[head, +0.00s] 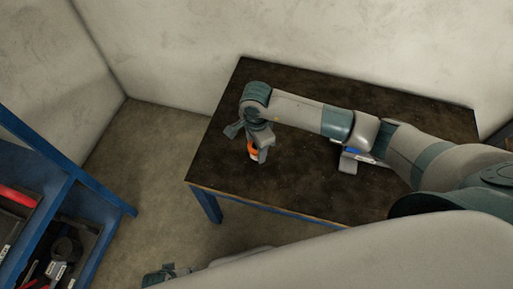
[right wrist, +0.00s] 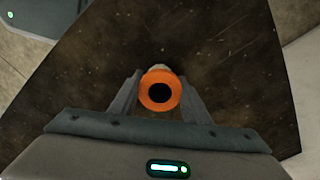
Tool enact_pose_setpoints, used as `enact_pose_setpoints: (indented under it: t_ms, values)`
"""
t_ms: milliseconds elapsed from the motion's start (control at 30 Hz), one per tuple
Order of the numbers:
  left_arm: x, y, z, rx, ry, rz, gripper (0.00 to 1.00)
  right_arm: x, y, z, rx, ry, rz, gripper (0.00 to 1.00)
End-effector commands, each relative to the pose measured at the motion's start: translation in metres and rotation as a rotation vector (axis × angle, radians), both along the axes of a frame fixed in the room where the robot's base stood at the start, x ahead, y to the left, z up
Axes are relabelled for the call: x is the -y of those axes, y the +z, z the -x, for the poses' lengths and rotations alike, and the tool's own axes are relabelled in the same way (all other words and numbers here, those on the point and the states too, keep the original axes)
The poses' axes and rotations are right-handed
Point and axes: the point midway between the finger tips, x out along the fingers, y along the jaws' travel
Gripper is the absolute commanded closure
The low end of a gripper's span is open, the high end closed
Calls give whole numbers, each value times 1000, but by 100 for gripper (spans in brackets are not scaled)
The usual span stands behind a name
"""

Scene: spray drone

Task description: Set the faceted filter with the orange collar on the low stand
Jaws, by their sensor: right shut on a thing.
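The filter's orange collar (head: 252,148) shows at the front left part of the table, at my right gripper (head: 257,152). In the right wrist view the collar (right wrist: 160,90) is a round orange ring with a dark hole, facing the camera. My right gripper's fingers (right wrist: 160,98) are shut on the filter from both sides. A bit of pale body shows beyond the collar; the facets are hidden. I cannot tell whether the filter touches the tabletop. I cannot make out the low stand for sure. My left gripper (head: 160,273) shows small at the bottom edge, its jaws unclear.
The dark table (head: 220,165) has a blue frame; its left part looks clear. A pale block with blue and a label (head: 348,163) shows by my right arm, partly hidden. A blue rack with tool bins (head: 60,215) stands at left. Pale walls (head: 170,45) stand behind.

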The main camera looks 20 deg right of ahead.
Motion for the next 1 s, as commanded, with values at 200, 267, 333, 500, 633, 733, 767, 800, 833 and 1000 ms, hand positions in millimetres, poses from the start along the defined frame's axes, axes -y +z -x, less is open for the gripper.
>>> enact_pose_setpoints:
  t_ms: [200,267,333,500,633,733,767,800,833,1000]
  values:
    - [-1,-8,5,-11,0,-2,22,0,-7,0,2,1,-1,79]
    - [-1,-8,4,-10,0,-2,22,0,-7,0,1,1,0,79]
    - [-1,-7,2,-7,0,-1,22,0,-7,0,1,1,0,79]
    - [0,-4,-4,-3,0,-1,22,0,-8,0,1,1,0,79]
    - [1,3,-9,7,-1,0,22,0,-10,0,1,1,0,79]
    - [2,7,-11,13,-1,2,22,0,-9,0,1,1,0,41]
    - [2,7,-11,12,-1,2,22,0,-9,0,1,1,0,39]
    - [2,7,-9,11,-1,2,22,0,-9,0,1,1,0,39]
    - [2,6,-8,8,-1,1,22,0,-9,0,1,1,0,39]
    - [1,2,2,-7,0,1,22,0,-9,0,1,1,0,39]
